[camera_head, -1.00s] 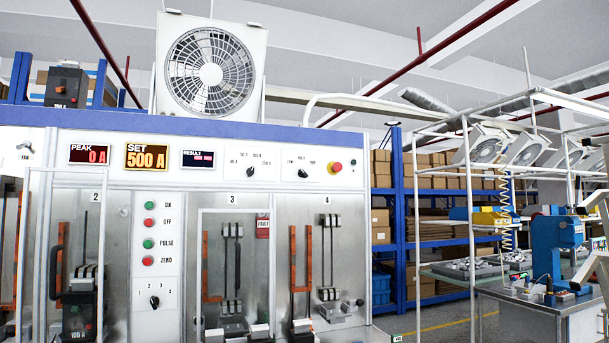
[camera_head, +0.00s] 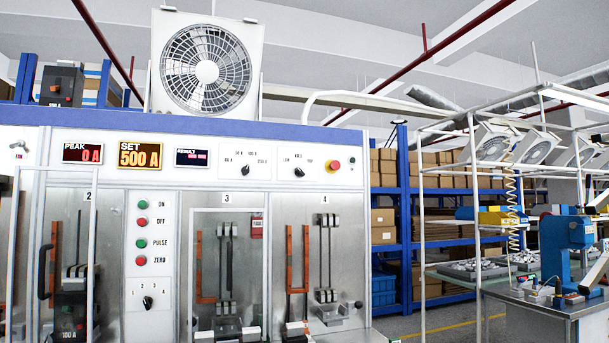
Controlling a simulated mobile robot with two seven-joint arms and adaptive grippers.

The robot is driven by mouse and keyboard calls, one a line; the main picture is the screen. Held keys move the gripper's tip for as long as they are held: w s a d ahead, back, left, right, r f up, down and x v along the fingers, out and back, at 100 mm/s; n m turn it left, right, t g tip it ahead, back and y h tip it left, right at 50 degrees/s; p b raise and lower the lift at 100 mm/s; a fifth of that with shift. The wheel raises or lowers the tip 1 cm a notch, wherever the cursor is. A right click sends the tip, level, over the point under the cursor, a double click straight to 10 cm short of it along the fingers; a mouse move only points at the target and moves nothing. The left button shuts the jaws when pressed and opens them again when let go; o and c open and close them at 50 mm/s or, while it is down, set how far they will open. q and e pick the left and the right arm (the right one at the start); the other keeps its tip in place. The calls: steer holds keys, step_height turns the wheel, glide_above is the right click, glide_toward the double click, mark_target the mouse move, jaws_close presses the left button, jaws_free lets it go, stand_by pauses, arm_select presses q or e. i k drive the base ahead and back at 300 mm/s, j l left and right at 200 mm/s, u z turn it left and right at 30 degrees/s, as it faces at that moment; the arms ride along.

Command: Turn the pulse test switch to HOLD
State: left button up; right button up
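The test bench's white front panel holds two black rotary knobs. I cannot read HOLD anywhere, so I cannot tell which knob is the pulse test switch. A lower black selector (camera_head: 148,302), marked with numbers, sits under a column of buttons, one of them a green PULSE button (camera_head: 140,244). Neither of my grippers is in view.
A PEAK display (camera_head: 83,153) reads 0 A and a SET display (camera_head: 140,155) reads 500 A. Below are numbered bays with breakers and clear-fronted frames. A fan (camera_head: 206,72) stands on top. Blue shelves (camera_head: 402,200) and a side workbench (camera_head: 560,308) stand to the right.

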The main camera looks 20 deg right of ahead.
mark_target(298, 171)
steer(key=i+l+u, duration=0.1)
steer(key=l, duration=0.85)
steer(key=i+l+u, duration=0.1)
steer(key=l, duration=0.85)
